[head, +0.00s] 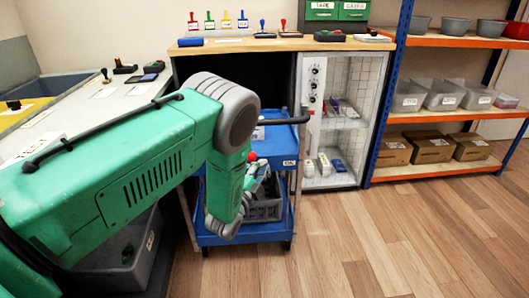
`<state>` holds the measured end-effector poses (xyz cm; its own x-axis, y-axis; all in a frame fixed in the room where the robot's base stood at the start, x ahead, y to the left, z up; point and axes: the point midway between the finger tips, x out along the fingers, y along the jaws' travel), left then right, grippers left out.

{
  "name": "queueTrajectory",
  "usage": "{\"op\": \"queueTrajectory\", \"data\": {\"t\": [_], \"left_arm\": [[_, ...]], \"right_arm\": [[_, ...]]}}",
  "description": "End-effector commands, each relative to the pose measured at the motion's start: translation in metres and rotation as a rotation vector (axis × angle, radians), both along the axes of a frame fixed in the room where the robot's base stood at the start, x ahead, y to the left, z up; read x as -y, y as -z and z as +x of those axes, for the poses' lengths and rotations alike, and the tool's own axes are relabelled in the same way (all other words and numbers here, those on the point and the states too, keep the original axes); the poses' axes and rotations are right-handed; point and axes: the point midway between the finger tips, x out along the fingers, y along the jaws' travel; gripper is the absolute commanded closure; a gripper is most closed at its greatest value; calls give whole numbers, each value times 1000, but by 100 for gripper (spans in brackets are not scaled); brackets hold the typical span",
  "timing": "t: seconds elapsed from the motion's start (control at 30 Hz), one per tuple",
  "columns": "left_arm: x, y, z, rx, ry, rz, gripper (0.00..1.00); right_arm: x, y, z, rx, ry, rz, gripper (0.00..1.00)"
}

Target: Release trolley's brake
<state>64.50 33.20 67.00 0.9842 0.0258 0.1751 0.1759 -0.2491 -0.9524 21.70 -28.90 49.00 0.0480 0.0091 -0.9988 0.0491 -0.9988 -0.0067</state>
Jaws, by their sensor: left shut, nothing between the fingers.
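The blue trolley (268,232) stands under and beside the workbench, with a dark push handle (287,120) at its top right. A red ball knob (252,156) shows at the trolley's top edge, just right of my forearm; it looks like the brake lever's knob, and its stem is hidden. My left arm reaches in from the left and bends down in front of the trolley. My left gripper (260,177) is small and partly hidden by the forearm, close below the knob. It is shut and empty. I cannot tell whether it touches the lever. My right gripper is out of view.
A grey crate (264,211) sits on the trolley's lower shelf. A glass-fronted cabinet (340,140) stands right of the trolley, then an orange and blue rack (440,118) with bins and boxes. A grey counter (120,103) is at left. The wooden floor (390,245) at right is clear.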

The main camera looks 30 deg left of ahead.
Motion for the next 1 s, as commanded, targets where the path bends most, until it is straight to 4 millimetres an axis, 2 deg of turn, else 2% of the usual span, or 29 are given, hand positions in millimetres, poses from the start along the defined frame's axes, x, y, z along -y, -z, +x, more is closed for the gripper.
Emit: {"op": "queueTrajectory", "data": {"t": [0.1,0.3,0.57,0.87,1.0], "left_arm": [[-1,11,-20,-3,-1,-5,100],[6,18,-36,0,0,-2,100],[12,17,-38,3,0,6,100],[6,20,-39,1,0,-3,100],[5,28,-47,-81,-7,-64,100]], "right_arm": [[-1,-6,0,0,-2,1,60],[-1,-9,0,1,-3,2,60],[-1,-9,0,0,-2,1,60],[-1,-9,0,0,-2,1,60],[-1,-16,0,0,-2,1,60]]}}
